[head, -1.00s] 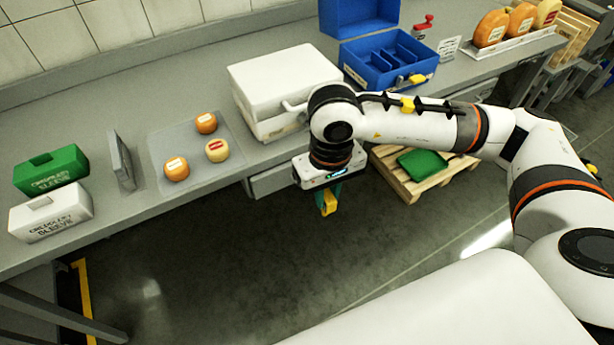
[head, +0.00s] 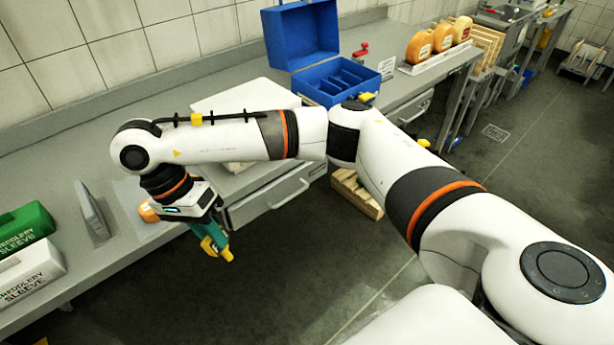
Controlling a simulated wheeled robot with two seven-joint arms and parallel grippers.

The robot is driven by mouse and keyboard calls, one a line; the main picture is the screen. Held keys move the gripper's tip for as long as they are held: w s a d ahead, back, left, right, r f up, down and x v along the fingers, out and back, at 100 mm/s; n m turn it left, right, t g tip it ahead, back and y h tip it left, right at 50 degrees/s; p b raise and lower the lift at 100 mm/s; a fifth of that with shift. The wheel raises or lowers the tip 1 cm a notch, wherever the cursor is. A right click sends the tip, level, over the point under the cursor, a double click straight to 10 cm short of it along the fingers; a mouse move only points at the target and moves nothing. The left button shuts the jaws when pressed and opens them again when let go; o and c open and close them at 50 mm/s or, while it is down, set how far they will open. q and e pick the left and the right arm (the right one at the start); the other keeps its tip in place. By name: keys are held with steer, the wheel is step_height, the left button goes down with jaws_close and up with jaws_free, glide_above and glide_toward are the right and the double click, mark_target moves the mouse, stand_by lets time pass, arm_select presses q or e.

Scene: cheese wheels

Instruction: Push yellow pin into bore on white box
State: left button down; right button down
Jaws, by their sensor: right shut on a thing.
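My right gripper (head: 217,245) hangs below its wrist, in front of the bench edge at the lower left of the head view. It is shut on a small yellow piece (head: 209,247), which looks like the yellow pin; the teal finger parts and the tilt hide its full shape. The white box (head: 245,96) stands on the bench behind my right forearm, up and to the right of the gripper. The forearm covers much of it, and I cannot see the bore. The gripper is well apart from the box. My left gripper is not in view.
An open blue case (head: 318,85) stands right of the white box. Cheese wheels (head: 419,47) stand in a rack farther right. An orange cheese (head: 147,212) shows beside my wrist. A grey upright plate (head: 92,210), green box (head: 25,229) and white box-like sleeve (head: 30,272) stand left.

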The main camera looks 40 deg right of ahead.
steer(key=w+d+m+t+y+b, duration=0.2)
steer(key=w+d+m+t+y, duration=0.4)
steer(key=m, duration=1)
steer(key=w+d+m+t+y+b, duration=0.25)
steer(key=w+m+t+y, duration=0.45)
steer(key=m, duration=0.8)
steer(key=s+d+f+m+t+h, duration=0.1)
steer(key=d+f+m+t+h, duration=0.3)
steer(key=d, duration=0.6)
steer(key=s+d+f+m+t+h+b, duration=0.1)
steer(key=d+f+m+t+h, duration=0.3)
steer(key=d, duration=0.7)
step_height(320, 180, down, 4)
steer(key=m+h, duration=0.1)
steer(key=m, duration=0.1)
steer(key=shift+r+m, duration=0.15)
steer(key=shift+m, duration=0.25)
steer(key=shift+a, duration=0.1)
steer(key=shift+w+a+p, duration=0.15)
steer(key=shift+w+p, duration=0.1)
steer(key=shift+w, duration=1.15)
steer(key=shift+w+a+p, duration=0.1)
steer(key=shift+w+p, duration=0.1)
steer(key=shift+w, duration=1.15)
